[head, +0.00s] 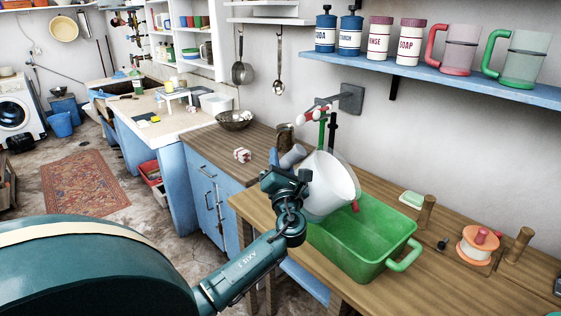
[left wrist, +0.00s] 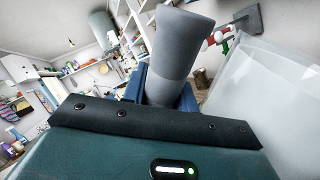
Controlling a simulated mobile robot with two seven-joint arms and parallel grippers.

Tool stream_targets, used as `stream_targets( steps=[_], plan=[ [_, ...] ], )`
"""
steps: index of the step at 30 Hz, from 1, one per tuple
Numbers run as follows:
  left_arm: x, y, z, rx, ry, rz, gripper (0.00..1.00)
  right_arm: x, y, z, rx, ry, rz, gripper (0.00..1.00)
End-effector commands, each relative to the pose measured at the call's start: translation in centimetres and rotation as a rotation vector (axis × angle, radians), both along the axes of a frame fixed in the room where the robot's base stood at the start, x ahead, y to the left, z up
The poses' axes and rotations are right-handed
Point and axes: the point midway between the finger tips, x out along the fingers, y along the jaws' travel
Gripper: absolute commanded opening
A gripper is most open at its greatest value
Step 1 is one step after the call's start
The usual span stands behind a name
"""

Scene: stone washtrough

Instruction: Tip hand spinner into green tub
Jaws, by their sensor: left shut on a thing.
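The hand spinner is a white, partly see-through drum (head: 328,186) with a grey handle (head: 292,156). It is tilted and held over the left part of the green tub (head: 345,258). The tub stands on the wooden table. My left gripper (head: 287,180) is shut on the hand spinner's grey handle. In the left wrist view the handle (left wrist: 177,50) rises from between the fingers, with the pale drum (left wrist: 262,90) at the right. A small red piece (head: 356,207) shows at the drum's lower right edge. The drum hides part of the tub's inside. My right gripper is out of view.
A wall tap with a grey plate (head: 351,98) is just behind the drum. Wooden pegs (head: 426,214), an orange spool (head: 479,246) and a green-white block (head: 411,199) stand right of the tub. A blue shelf (head: 455,82) with jars and mugs is above. A red-white piece (head: 242,155) lies on the brown counter.

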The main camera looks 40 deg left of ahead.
Motion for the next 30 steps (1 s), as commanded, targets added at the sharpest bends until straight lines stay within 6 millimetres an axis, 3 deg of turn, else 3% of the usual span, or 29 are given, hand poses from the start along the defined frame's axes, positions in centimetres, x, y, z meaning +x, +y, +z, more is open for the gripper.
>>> stream_targets(
  steps=[11,30],
  plan=[
    [0.1,-0.1,0.5,0.01,-0.002,0.0,0.0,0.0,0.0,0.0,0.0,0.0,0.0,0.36],
    [1.2,-2.1,3.4,0.157,0.077,0.002,0.0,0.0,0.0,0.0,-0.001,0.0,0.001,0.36]
  ],
)
